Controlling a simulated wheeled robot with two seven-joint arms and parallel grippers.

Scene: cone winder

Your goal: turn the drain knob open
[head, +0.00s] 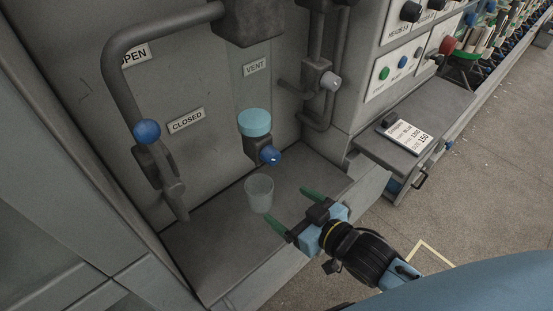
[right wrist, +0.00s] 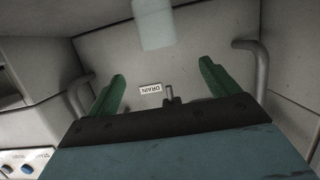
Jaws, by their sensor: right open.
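A blue knob (head: 270,155) sticks out from a dark fitting under a pale cyan cap (head: 255,122) on the grey cabinet wall. No drain label shows beside it in the head view. I cannot tell whether the post belongs to the knob. My right gripper (head: 289,208) is open and empty, in front of and below the blue knob, apart from it. It also shows in the right wrist view (right wrist: 162,83). My left gripper is out of view.
A clear cup (head: 259,193) stands on the cabinet ledge below the knob, close to my right fingers. A lever with a blue ball (head: 147,131) is at left, by the CLOSED label (head: 186,121). A white-knobbed valve (head: 330,81) and pipes are at upper right.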

